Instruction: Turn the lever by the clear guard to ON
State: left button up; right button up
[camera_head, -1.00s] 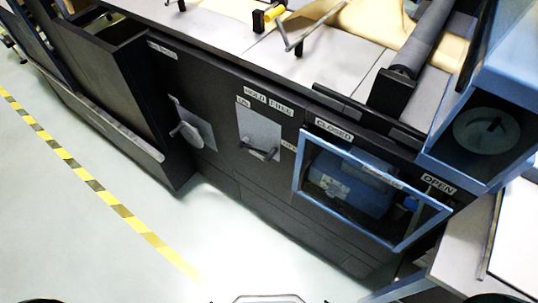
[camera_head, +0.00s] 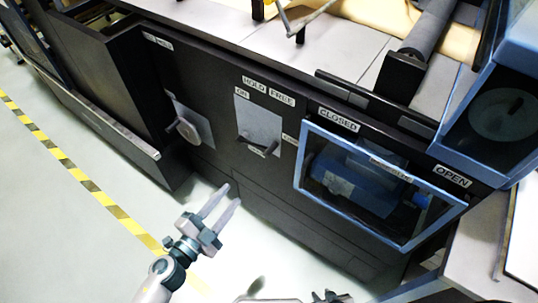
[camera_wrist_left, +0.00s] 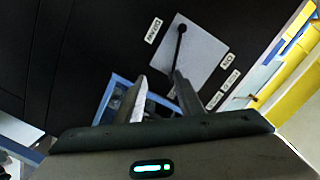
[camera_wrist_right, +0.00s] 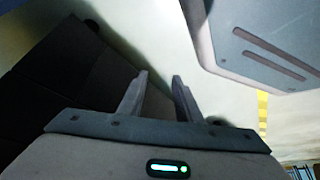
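The lever (camera_head: 258,149) is a dark handle on a grey plate (camera_head: 258,122) in the dark machine front, just left of the clear guard. Labels ON and HOLD FREE sit around the plate's top. The clear guard (camera_head: 312,165) has a blue frame. My left gripper (camera_head: 222,196) is open and empty, below and left of the plate. In the left wrist view the lever (camera_wrist_left: 180,45) and its plate show beyond the open left fingers (camera_wrist_left: 160,80), apart from them. My right gripper (camera_wrist_right: 160,80) is open and empty; only its tip shows at the head view's bottom edge.
Another lever (camera_head: 188,131) on its own plate is to the left. A blue-framed housing (camera_head: 495,110) stands at the right, with a pale table below it. Yellow-black tape (camera_head: 90,185) runs along the open floor at left.

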aim_at(269, 149)
pick_arm(q)
jog(key=r, duration=0.1)
jog(key=d+r+m+h, duration=0.1)
jog(key=r, duration=0.1)
jog(key=s+r+m, duration=0.1)
jog(key=shift+d+r, duration=0.25)
jog(key=shift+d, duration=0.05)
pick_arm(e)
jog(key=shift+w, duration=0.2)
pick_arm(q)
jog(key=shift+w, duration=0.15)
pick_arm(e)
jog(key=shift+r, duration=0.1)
